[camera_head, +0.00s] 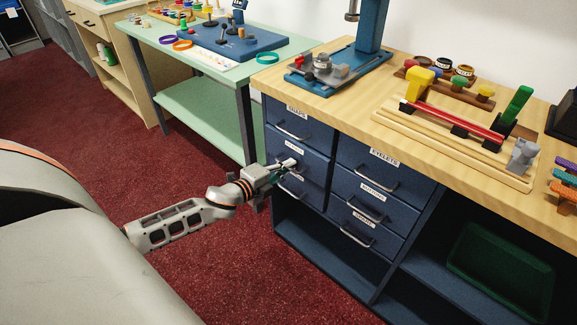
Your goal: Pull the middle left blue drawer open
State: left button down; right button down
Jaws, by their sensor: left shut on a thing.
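The blue drawer unit (330,190) stands under the wooden counter, with a left and a right column of drawers. The middle left blue drawer (314,167) has a pale label and looks about flush with its neighbours; a small gap cannot be told. My left gripper (287,164) reaches in from the left and is shut on that drawer's handle, which the fingers mostly hide. The upper left drawer (297,122) is closed above it. The lower left drawer (308,192) is partly hidden by the gripper. My right gripper is not in view.
Red carpet (230,270) lies clear in front of the drawers. The wooden counter (330,93) above carries a blue press and wooden fixtures. A green table (200,115) stands to the left. A dark green bin (500,268) sits on the open shelf at right.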

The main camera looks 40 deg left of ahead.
pick_arm(q)
jog(key=f+p+v, duration=0.1)
jog(key=f+v, duration=0.1)
jog(key=v, duration=1.1)
jog(key=s+f+p+v, duration=0.1)
jog(key=f+v, duration=0.2)
jog(key=v, duration=1.1)
jog(key=shift+s+f, duration=0.2)
jog(key=shift+s, duration=0.2)
jog(key=shift+d, duration=0.1)
jog(key=c, duration=2.5)
grip_release()
jog(key=d+v, duration=0.1)
jog(key=v, duration=1.1)
jog(key=shift+a, duration=0.45)
